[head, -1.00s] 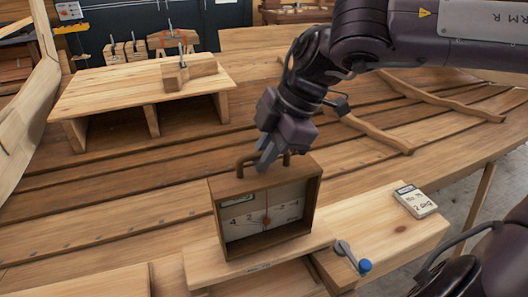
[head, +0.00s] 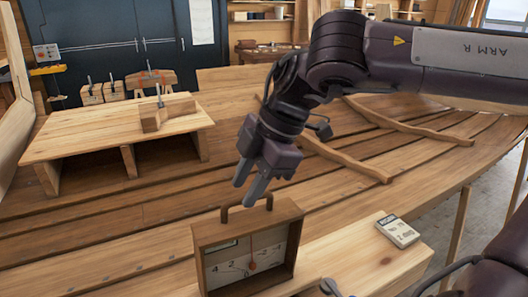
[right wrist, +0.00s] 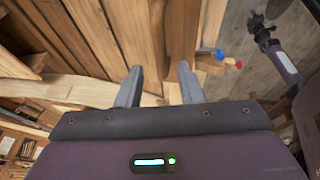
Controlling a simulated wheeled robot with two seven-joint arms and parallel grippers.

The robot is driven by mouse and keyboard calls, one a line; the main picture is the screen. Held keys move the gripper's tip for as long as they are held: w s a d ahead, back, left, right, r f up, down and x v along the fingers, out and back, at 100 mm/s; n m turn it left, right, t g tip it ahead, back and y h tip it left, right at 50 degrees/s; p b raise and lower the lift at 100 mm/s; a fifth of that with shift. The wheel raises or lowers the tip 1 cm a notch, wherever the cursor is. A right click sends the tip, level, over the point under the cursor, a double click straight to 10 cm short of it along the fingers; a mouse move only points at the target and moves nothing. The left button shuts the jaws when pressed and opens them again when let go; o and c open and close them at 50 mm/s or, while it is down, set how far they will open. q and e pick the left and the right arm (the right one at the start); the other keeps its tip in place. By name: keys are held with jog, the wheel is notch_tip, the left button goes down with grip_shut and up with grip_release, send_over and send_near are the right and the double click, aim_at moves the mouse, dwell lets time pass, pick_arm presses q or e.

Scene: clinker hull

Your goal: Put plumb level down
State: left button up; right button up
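The plumb level (head: 203,262) is a wooden box with a pale dial face, a red-centred needle and a brown loop handle on top. In the right wrist view my right gripper (right wrist: 158,88) is open with nothing held between the fingers.
A pale timber block (head: 365,262) to the right carries a small labelled box (head: 397,230). A low plank bench (head: 110,128) with a wooden piece (head: 165,112) on it stands at the left. Hull planking (head: 130,215) spreads around, with curved ribs (head: 345,158) at the right.

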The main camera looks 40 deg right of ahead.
jog(key=b+v, duration=0.1)
jog(key=v, duration=0.8)
jog(key=shift+r, duration=0.15)
jog(key=shift+s+r, duration=0.1)
